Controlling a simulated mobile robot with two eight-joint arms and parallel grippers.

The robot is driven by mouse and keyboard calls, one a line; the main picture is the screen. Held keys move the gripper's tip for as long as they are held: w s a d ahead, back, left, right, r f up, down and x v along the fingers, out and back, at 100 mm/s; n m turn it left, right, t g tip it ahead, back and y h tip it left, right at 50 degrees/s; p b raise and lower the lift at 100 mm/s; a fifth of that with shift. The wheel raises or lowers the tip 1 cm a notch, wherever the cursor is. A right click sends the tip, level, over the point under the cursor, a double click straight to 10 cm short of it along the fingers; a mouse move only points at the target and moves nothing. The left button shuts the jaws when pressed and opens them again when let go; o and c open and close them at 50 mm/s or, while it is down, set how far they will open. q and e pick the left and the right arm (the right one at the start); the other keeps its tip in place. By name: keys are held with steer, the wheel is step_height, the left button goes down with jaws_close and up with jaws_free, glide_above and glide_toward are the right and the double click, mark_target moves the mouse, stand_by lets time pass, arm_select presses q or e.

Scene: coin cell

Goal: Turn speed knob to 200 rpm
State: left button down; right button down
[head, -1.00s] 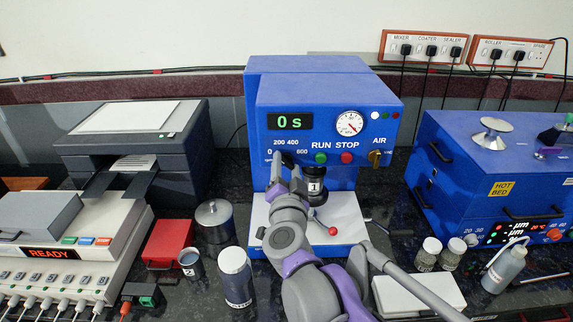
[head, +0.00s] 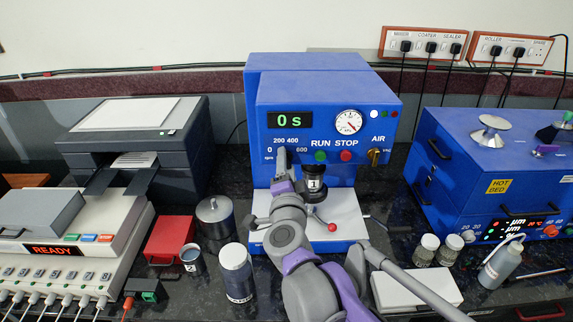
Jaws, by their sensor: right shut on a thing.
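The blue mixer-like machine (head: 330,95) stands in the middle with a display reading "0 s". Its speed dial carries the marks 0, 200, 400 and 600 on the left of the front panel. My right gripper (head: 282,154) is at this dial, shut on the speed knob. The gripper and wrist cover the knob, so its pointer setting cannot be read. My left gripper is not in view.
Right of the knob are the green RUN button (head: 320,156), the red STOP button (head: 345,156) and the AIR knob (head: 374,156). A red-tipped lever (head: 331,227) sticks out below.

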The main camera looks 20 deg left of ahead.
steer(key=shift+c, duration=1.2)
jaws_free()
steer(key=v, duration=1.1)
steer(key=shift+w, duration=0.1)
